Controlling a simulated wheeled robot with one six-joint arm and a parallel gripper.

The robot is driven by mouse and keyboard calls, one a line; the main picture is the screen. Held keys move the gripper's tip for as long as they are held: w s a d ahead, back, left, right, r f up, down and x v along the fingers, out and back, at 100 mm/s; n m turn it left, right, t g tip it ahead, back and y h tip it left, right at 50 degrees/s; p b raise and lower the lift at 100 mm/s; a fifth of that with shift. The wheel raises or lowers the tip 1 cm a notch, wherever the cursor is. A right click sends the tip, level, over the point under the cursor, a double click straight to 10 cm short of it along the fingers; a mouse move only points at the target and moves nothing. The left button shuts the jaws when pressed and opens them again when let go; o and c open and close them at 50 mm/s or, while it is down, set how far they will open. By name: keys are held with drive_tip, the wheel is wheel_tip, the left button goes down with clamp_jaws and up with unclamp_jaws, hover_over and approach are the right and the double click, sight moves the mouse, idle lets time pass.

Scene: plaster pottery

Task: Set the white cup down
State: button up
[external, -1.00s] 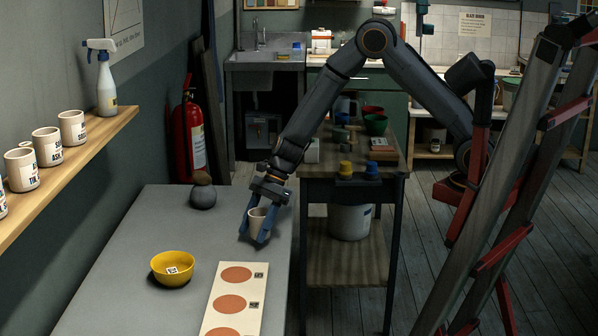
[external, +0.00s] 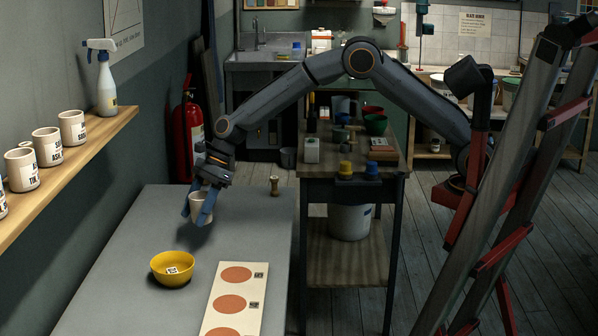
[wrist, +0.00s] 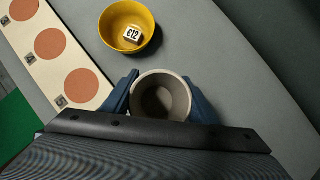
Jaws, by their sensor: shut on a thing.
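The white cup (external: 197,205) is held upright between the blue fingers of my gripper (external: 200,208), above the far part of the grey table (external: 130,262). A shadow lies on the table below it, so it seems a little above the surface. In the wrist view the cup (wrist: 161,97) shows its open, empty-looking mouth, with a finger of my gripper (wrist: 160,100) on each side.
A yellow bowl (external: 172,280) with a small labelled block in it stands nearer. A cream board (external: 222,300) with reddish-brown circles lies beside it. A small brown-topped object (external: 275,186) stands at the table's far right. Wall shelf (external: 75,150) at left holds labelled cups.

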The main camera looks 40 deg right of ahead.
sight(193, 255)
drive_tip(key=shift+w+a, duration=0.25)
drive_tip(key=shift+a, duration=0.45)
drive_tip(key=shift+w+a+f, duration=0.1)
drive_tip(key=shift+a+f, duration=0.1)
drive_tip(key=shift+f+p, duration=1.2)
drive_tip(key=shift+f, duration=3.6)
drive_tip(key=shift+f, duration=0.1)
drive_tip(key=shift+c, duration=0.2)
drive_tip(key=o, duration=1.2)
drive_tip(key=shift+r, duration=0.25)
drive_tip(key=b+v, duration=0.2)
drive_tip(key=v, duration=0.9)
drive_tip(key=shift+d+r, duration=0.2)
drive_tip(key=shift+r, duration=0.15)
